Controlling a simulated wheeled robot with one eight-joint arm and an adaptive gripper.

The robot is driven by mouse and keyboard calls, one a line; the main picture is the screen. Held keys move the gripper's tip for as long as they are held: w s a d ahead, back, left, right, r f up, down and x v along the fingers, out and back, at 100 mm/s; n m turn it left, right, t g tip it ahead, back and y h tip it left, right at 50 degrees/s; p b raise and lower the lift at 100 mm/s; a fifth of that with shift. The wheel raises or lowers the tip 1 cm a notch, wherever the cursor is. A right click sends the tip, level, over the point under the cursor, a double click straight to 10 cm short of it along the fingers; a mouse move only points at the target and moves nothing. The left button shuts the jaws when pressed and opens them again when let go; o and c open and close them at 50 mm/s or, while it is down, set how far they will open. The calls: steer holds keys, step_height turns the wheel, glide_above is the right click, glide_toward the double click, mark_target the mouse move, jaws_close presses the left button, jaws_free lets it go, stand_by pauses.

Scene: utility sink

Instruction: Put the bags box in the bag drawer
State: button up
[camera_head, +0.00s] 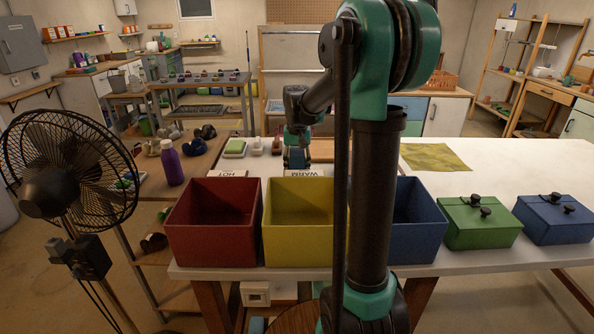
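My gripper (297,158) hangs pointing down beyond the yellow bin, over the far part of the white table. It is small and partly hidden by the bin's rim, so its fingers and anything between them cannot be made out. No box is clearly marked as the bags box. Two lidded boxes with black knobs, one green (480,224) and one blue (556,220), stand on the right of the table. No drawer is clearly marked for bags. A wooden drawer front (551,93) shows in the bench at the far right, closed.
Open red (213,245), yellow (302,247) and blue (415,235) bins line the table's (464,180) front edge. My arm covers part of the blue one. A yellow-green cloth (434,157) lies behind. A fan (67,170) and purple bottle (171,165) stand left.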

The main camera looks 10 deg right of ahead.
steer(key=o, duration=1.3)
